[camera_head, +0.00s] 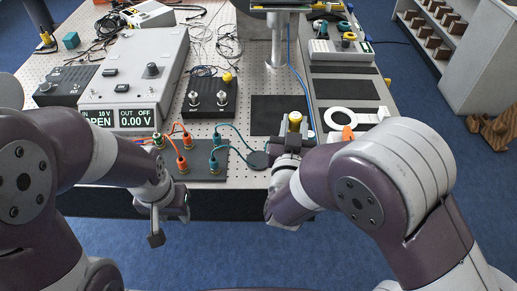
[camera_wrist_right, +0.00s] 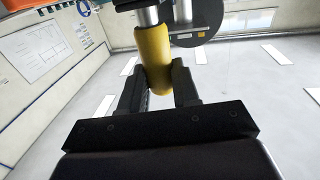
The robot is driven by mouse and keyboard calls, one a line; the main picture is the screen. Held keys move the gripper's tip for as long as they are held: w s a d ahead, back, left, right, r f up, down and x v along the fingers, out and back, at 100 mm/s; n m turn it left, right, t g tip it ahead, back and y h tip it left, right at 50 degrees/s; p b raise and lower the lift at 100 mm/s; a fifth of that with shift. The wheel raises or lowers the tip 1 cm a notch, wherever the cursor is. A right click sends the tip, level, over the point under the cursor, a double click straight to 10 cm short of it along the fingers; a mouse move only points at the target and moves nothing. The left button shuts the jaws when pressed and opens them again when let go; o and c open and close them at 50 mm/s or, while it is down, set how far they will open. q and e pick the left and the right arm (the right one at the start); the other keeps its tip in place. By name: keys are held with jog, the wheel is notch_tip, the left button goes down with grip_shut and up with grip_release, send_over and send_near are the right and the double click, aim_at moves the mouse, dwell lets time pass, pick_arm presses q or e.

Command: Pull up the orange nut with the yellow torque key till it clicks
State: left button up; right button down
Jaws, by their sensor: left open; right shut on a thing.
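The yellow torque key shows as a yellow handle (camera_wrist_right: 155,58) between the fingers of my right gripper (camera_wrist_right: 160,92), with bright metal parts beyond it. In the head view its yellow end (camera_head: 295,118) stands up at the jaws of my right gripper (camera_head: 291,141), which is shut on it over the table's front edge. An orange piece (camera_head: 347,132) shows beside my right forearm, partly hidden; I cannot tell whether it is the orange nut. An orange edge (camera_wrist_right: 35,4) also shows at the top left of the wrist view. My left gripper (camera_head: 157,236) is open and empty, in front of the table.
A black plate (camera_head: 208,165) with orange and teal plugs and cables lies at the table's front. A grey meter box (camera_head: 138,70) stands behind it on the left. A white ring (camera_head: 340,110) lies right of my right gripper. A metal post (camera_head: 277,45) stands at the back.

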jog(key=w+a+f, duration=0.1)
jog(key=a+f, duration=0.1)
jog(key=w+a+f, duration=0.2)
jog(key=a+f, duration=0.1)
jog(key=w+a+f+p, duration=0.1)
jog(key=a+f, duration=0.2)
jog(key=shift+w+f, duration=0.25)
jog(key=shift+w, duration=0.15)
jog(key=shift+w+f, duration=0.1)
jog(key=shift+f, duration=0.35)
jog(key=shift+f, duration=0.2)
jog(key=c, duration=0.8)
grip_release()
jog(key=shift+r, duration=0.1)
